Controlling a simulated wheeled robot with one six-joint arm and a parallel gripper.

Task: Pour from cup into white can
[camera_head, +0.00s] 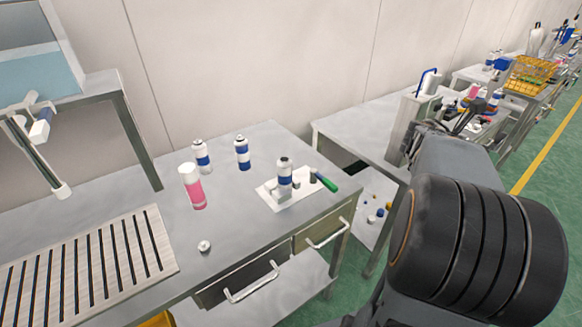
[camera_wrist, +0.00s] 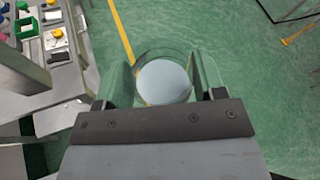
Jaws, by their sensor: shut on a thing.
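In the wrist view my gripper (camera_wrist: 165,82) is shut on a clear round cup (camera_wrist: 178,55), with one finger on each side. A pale blue-grey surface fills the round inside of the cup, and green floor shows below it. In the head view a white can with a blue band (camera_head: 285,181) stands upright on a white mat (camera_head: 270,194). Two similar white and blue cans, one at the left (camera_head: 202,160) and one at the right (camera_head: 242,155), stand behind it. The held cup is not clearly visible in the head view; my arm is at the right, apart from these cans.
A pink and white can (camera_head: 193,188) and a small round part (camera_head: 204,247) stand on the metal table (camera_head: 235,215). A green-handled tool (camera_head: 325,181) lies beside the mat. A slotted rack (camera_head: 90,265) is at left. Another bench (camera_head: 350,125) stands behind, near my arm.

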